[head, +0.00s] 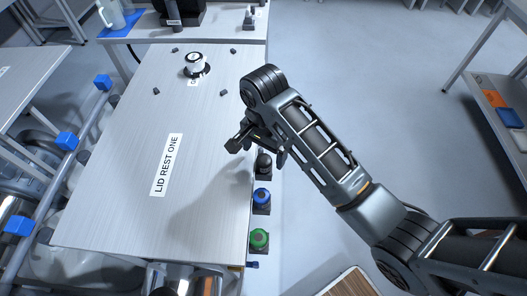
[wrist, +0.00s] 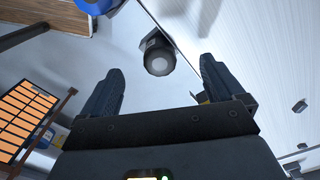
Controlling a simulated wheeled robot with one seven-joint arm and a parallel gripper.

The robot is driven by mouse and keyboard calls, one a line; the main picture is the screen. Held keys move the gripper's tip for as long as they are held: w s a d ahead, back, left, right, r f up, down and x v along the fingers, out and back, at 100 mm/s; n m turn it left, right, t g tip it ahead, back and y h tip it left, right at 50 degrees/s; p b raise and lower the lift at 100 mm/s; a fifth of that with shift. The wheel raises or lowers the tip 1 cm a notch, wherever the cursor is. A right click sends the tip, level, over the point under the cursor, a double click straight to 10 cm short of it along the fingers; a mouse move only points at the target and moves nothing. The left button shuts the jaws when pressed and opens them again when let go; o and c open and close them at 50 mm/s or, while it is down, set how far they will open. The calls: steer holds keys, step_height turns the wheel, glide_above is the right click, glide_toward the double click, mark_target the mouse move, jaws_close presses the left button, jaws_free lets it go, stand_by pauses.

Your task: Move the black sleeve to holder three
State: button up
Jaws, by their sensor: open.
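A black piece with a grey round end (head: 264,160) stands in a dark holder at the table's right edge; I take it for the black sleeve. It also shows in the wrist view (wrist: 158,54), beyond and between my fingers. My gripper (head: 257,150) is above the table's right edge, close to this piece and partly over it. In the wrist view my gripper (wrist: 161,68) is open, with nothing between its fingers. A blue-topped holder (head: 262,197) and a green-topped holder (head: 259,239) stand in the same row. I see no holder numbers.
The table (head: 120,110) bears a label, LID REST ONE (head: 166,165). A white knob with a black ring (head: 195,66) sits at its far end, among several small dark pegs. Open floor (head: 370,80) lies to the right. Shelves (head: 503,110) stand at far right.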

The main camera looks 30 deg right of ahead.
steer(key=shift+r, duration=1.4)
steer(key=shift+r, duration=0.1)
steer(key=shift+w+r, duration=0.4)
steer(key=shift+r, duration=0.45)
steer(key=shift+s+d+r, duration=0.15)
steer(key=shift+s+r, duration=0.15)
steer(key=shift+r, duration=0.05)
step_height(320, 180, up, 5)
glide_above(262, 157)
steer(key=shift+s+r, duration=0.1)
steer(key=shift+s, duration=0.35)
